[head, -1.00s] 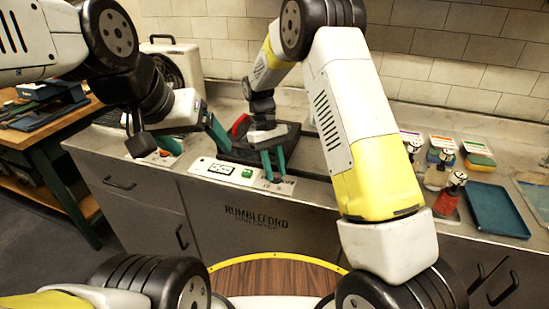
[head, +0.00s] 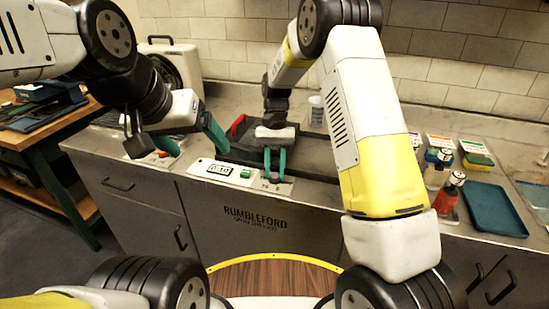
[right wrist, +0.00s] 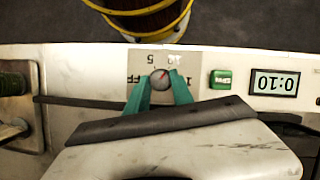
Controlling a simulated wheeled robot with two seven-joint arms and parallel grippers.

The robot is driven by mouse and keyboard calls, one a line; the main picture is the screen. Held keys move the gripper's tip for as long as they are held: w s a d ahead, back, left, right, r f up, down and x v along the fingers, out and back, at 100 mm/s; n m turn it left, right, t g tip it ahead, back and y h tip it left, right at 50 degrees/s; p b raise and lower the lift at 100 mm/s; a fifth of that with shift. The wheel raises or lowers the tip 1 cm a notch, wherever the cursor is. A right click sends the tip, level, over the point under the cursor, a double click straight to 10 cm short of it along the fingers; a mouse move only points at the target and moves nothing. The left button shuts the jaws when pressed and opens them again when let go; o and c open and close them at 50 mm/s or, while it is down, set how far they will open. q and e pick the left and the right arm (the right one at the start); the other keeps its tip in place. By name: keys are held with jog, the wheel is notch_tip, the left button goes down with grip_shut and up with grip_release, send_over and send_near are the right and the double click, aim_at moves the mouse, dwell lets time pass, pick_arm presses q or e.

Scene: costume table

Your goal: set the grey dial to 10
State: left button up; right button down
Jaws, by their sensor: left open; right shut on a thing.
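The grey dial (right wrist: 160,80) sits on a label plate on the white front panel. The right wrist view shows it upside down, with its red mark pointing up and right among printed markings. My right gripper (right wrist: 160,92) is shut on the dial, one green finger on each side. In the head view this gripper (head: 274,176) points down at the panel. The display (right wrist: 275,83) appears to read 0:10, upside down in the right wrist view. My left gripper (head: 190,145) is open and empty, left of the panel, above the counter.
A green button (right wrist: 221,79) lies between dial and display. A dark press-like machine with a red handle (head: 237,126) stands behind the panel. Bottles (head: 447,195), small boxes and a blue tray (head: 495,209) are at the right of the counter.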

dwell(0.3)
jog(key=c, duration=1.1)
grip_release()
jog(key=shift+w, duration=0.1)
jog(key=v, duration=0.7)
jog(key=shift+w+r, duration=0.1)
jog(key=shift+r, duration=0.3)
